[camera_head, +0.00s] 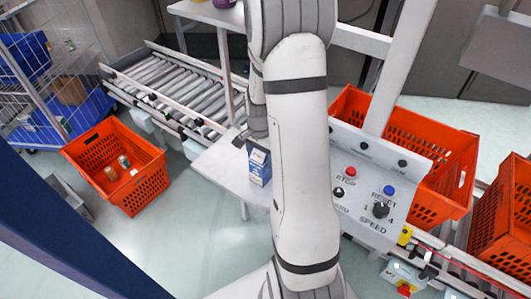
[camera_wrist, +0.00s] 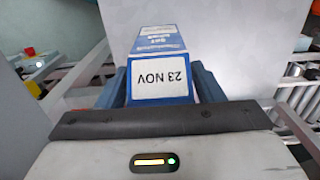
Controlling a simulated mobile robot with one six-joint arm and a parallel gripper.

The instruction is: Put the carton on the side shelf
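A blue-and-white carton (camera_head: 259,166) is upright at the grey side shelf (camera_head: 217,168), just left of my arm in the head view. In the wrist view the carton (camera_wrist: 160,50) lies between my two blue-grey fingers, with a white "23 NOV" label facing the camera. My gripper (camera_wrist: 161,82) has a finger against each side of the carton. In the head view my gripper is mostly hidden behind my arm. I cannot tell whether the carton's base touches the shelf.
An orange tote (camera_head: 118,168) with a few small items stands on the floor at left. A roller conveyor (camera_head: 178,88) runs behind the shelf. A control panel (camera_head: 372,190) with buttons and more orange totes (camera_head: 432,150) are at right. The shelf left of the carton is clear.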

